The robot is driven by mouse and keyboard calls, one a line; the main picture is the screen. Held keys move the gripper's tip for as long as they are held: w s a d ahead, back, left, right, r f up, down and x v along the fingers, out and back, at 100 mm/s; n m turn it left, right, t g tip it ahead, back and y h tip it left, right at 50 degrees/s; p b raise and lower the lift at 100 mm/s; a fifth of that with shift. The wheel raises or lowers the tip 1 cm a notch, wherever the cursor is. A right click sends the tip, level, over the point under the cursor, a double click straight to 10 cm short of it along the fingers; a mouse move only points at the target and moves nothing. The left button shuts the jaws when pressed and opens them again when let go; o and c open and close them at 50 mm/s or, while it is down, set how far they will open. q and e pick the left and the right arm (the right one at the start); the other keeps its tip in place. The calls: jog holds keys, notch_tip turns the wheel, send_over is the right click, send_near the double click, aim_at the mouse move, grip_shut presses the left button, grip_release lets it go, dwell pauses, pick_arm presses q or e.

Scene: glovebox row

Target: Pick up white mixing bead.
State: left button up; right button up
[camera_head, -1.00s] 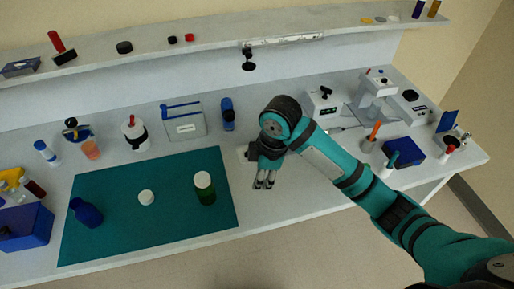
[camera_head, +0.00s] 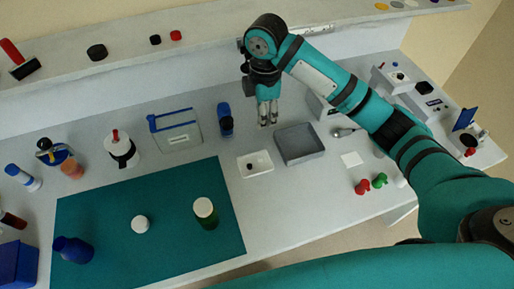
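I cannot make out a white mixing bead for certain. A small white tray (camera_head: 262,172) on the bench holds a small dark thing; any white bead in it does not stand out. A round white object (camera_head: 140,224), like a lid or small jar, sits on the green mat (camera_head: 105,205). My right gripper (camera_head: 268,122) points down above the back of the bench, beyond the white tray and near the grey tray (camera_head: 300,155). Its fingers look close together, with nothing clearly seen between them. My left gripper is not in view.
A blue-capped item (camera_head: 226,120) stands left of the gripper. Red (camera_head: 362,186) and green (camera_head: 379,180) pieces are at the front right. The shelf (camera_head: 130,60) runs behind.

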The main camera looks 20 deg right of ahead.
jog(key=p, duration=0.2)
send_over(261, 157)
jog(key=f, duration=1.1)
jog(key=shift+w+d, duration=0.1)
jog(key=shift+d, duration=0.25)
jog(key=shift+a+f+p, duration=0.1)
jog(key=shift+f+p, duration=0.2)
jog(key=f, duration=0.1)
jog(key=f+p, duration=0.1)
jog(key=f, duration=0.1)
jog(key=shift+a+f, duration=0.3)
jog(key=shift+f, duration=0.6)
jog(key=c, duration=0.4)
